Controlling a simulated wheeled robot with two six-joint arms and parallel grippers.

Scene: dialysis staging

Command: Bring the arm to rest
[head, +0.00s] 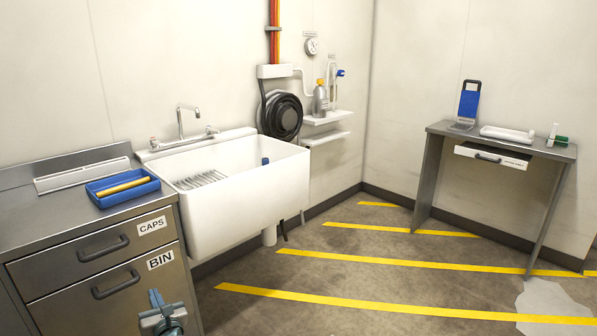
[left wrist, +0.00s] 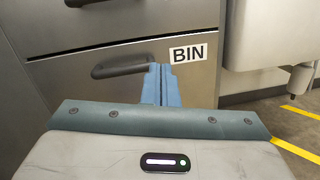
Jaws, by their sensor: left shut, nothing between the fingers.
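My left gripper (head: 156,299) is low in the head view, in front of the steel cabinet's BIN drawer (head: 112,290). In the left wrist view its blue fingers (left wrist: 160,84) are together with nothing between them. They point towards the BIN drawer (left wrist: 190,85) and overlap the right end of its dark handle (left wrist: 120,66) in the picture. I cannot tell whether they touch it. The BIN drawer and the CAPS drawer (head: 90,252) above it look shut. My right gripper is not in either view.
A blue tray (head: 112,198) with a yellow item stands on the steel counter (head: 60,225). A white sink (head: 245,205) is right of the cabinet. A steel table (head: 510,138) stands at the far right. A pale patch (head: 550,305) lies on the yellow-striped floor, which is otherwise open.

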